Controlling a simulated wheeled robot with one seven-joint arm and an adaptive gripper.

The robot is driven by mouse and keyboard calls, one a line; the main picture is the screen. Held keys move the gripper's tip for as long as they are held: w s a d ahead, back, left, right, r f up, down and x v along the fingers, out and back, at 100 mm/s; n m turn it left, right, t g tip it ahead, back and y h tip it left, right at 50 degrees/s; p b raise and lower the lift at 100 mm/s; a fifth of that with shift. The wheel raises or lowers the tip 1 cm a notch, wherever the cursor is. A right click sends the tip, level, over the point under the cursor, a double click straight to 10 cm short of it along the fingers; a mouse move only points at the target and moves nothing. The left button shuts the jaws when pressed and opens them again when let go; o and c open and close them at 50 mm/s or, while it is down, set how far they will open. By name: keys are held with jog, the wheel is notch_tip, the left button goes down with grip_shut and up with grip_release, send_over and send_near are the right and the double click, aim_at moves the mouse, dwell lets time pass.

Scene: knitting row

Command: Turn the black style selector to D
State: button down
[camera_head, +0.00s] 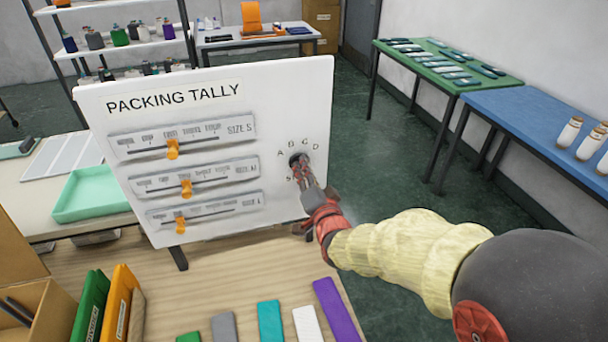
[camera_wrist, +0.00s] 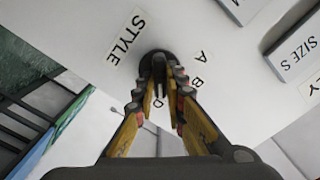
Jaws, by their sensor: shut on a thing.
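The black style selector (camera_head: 296,158) is a round knob on the right side of the white Packing Tally board (camera_head: 290,90). Letters A, B, C and D arc above it. In the wrist view the selector (camera_wrist: 157,66) sits between the fingers, next to the STYLE label (camera_wrist: 126,38). My gripper (camera_head: 304,171) is shut on the selector, coming from the lower right. In the wrist view my gripper (camera_wrist: 158,92) has one finger on each side of the knob's raised bar. The fingers partly hide the letters there. I cannot tell which letter the selector points at.
Three sliders with orange handles (camera_head: 173,149) are on the board, left of the selector. A teal tray (camera_head: 95,194) is at left. Green floor is open at right.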

jog(key=shift+f+m+b, duration=0.1)
jog(key=shift+m+b, duration=0.3)
jog(key=shift+m, duration=0.2)
jog(key=c, duration=1.8)
grip_release()
jog(key=shift+c, duration=0.2)
jog(key=s+d, duration=0.2)
jog(key=s, duration=0.9)
jog(key=shift+s+d, duration=0.25)
jog(key=shift+s, duration=0.1)
